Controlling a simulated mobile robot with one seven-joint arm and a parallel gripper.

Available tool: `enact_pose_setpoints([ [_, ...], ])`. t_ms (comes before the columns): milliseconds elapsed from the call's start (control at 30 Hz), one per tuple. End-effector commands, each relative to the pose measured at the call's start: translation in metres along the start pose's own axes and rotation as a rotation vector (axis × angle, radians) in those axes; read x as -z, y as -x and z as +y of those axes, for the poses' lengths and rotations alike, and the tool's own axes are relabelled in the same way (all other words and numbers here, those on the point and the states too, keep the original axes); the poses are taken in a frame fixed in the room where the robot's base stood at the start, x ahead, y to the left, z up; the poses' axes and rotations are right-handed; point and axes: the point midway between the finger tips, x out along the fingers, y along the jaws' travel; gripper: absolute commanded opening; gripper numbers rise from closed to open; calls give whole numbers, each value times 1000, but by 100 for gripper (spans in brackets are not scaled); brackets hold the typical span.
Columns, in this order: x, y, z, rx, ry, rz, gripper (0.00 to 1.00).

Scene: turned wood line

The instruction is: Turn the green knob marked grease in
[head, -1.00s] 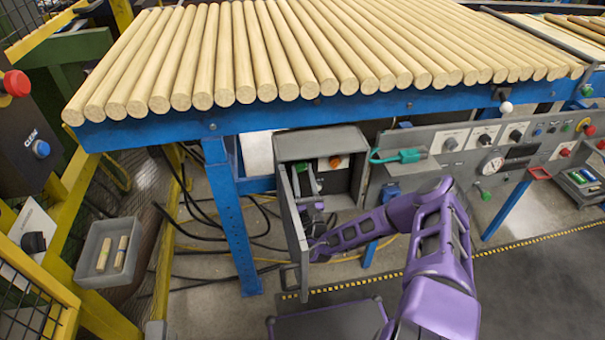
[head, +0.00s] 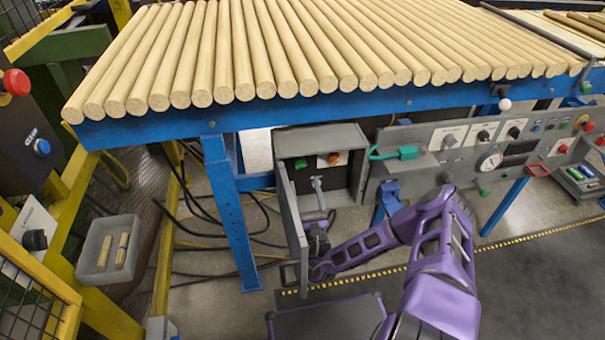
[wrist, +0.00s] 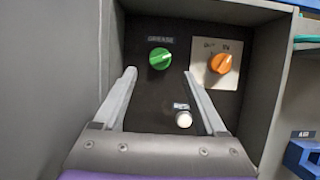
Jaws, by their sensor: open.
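The green knob (wrist: 160,59) sits on the dark back panel of an open grey box, under a label that reads GREASE. It also shows in the head view (head: 300,163). My gripper (wrist: 159,74) is open and empty, with one finger on each side below the knob in the wrist view. The fingers look apart from the knob; how far they are from the panel I cannot tell. In the head view my gripper (head: 317,181) is at the front of the box, below and right of the green knob.
An orange knob (wrist: 221,63) on a light plate is to the right of the green one. A white button (wrist: 183,119) is below, between the fingers. The box's open door (head: 294,215) stands close on the left. The roller table's blue beam (head: 240,119) runs above.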

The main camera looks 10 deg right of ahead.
Motion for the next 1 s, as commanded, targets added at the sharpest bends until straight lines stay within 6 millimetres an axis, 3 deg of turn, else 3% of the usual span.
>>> enact_pose_setpoints([
  [300, 0, 76, 0, 1, -1, 2, 74],
  [500, 0, 105, 0, 1, 0, 1, 74],
  [1000, -1, 112, -2, -8, 19, -1, 74],
])
